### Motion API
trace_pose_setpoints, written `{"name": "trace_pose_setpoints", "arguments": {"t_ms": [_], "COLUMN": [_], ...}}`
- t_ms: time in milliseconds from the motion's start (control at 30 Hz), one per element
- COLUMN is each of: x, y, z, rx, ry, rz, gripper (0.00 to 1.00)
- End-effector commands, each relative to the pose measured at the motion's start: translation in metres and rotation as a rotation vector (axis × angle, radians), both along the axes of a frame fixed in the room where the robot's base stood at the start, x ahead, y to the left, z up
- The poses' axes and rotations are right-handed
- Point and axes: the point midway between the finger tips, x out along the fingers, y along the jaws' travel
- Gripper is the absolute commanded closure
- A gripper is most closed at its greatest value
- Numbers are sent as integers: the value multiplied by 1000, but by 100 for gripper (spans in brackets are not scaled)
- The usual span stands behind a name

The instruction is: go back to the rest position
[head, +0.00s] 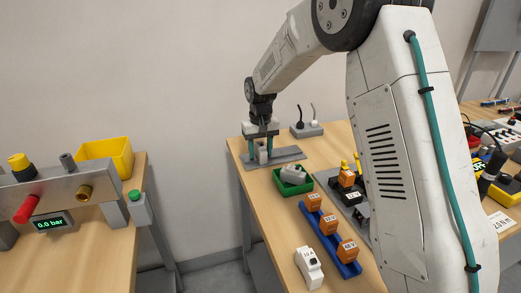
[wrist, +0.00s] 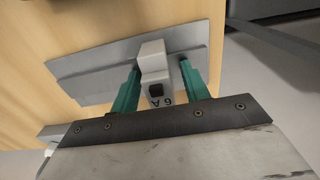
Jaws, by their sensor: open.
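My gripper (head: 260,151) is at the far left end of the right-hand table. In the wrist view its two green fingers (wrist: 160,78) are open and stand on either side of a light grey breaker marked "6 A" (wrist: 155,62). Whether either finger touches it, I cannot tell. The breaker (head: 263,157) stands at a grey metal plate (head: 288,154), which also shows in the wrist view (wrist: 90,75).
A green tray (head: 293,187) holding a grey part, a blue rack (head: 327,243) of orange blocks, and a white breaker (head: 309,267) lie nearer. A grey switch box (head: 307,130) stands behind. The left table holds a valve panel (head: 60,190) and yellow bin (head: 107,152).

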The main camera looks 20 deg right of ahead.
Motion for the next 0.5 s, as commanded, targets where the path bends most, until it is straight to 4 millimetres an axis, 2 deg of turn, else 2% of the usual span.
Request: {"name": "trace_pose_setpoints", "arguments": {"t_ms": [67,300,500], "x": [-1,0,0], "y": [0,0,0], "z": [4,46,72], "rx": [-1,0,0], "ry": [4,-2,-2], "rz": [0,0,0], "gripper": [51,51,51]}}
